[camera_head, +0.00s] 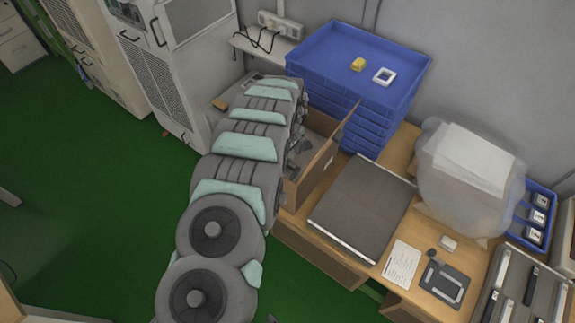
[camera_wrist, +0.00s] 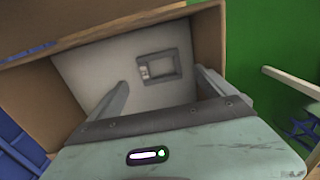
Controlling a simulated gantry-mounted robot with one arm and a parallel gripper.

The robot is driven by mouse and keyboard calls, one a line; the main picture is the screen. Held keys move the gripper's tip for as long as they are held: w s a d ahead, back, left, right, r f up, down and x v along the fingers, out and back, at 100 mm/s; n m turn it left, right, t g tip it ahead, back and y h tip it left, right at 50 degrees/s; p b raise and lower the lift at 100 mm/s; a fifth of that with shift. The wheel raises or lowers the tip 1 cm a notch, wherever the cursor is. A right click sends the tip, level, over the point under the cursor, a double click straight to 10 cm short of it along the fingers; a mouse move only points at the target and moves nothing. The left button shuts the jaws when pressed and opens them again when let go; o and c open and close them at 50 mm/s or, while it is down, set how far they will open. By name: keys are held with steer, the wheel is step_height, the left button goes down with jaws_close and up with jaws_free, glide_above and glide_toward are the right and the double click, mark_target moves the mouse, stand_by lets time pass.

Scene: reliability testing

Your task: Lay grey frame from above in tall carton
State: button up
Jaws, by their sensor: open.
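The tall carton (camera_head: 322,165) stands open on the bench in the head view, partly hidden behind my arm. In the wrist view its brown walls (camera_wrist: 215,45) surround a pale floor. A grey rectangular frame (camera_wrist: 159,54) with a small lighter part at its left side appears to lie flat on that floor. My gripper (camera_wrist: 162,82) is over the carton's opening with its two fingers apart and nothing between them. The frame shows beyond the fingertips, apart from them.
Stacked blue trays (camera_head: 310,61) stand behind the carton, holding a white frame (camera_head: 384,76) and a yellow piece (camera_head: 358,64). A grey flat panel (camera_head: 362,210) lies right of the carton. A plastic-wrapped bundle (camera_head: 463,190) and dark mat (camera_head: 436,289) are farther right.

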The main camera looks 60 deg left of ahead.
step_height(320, 180, up, 6)
steer(key=shift+r+b, duration=0.25)
steer(key=shift+b, duration=0.15)
steer(key=shift+d, duration=0.1)
stand_by(0.5)
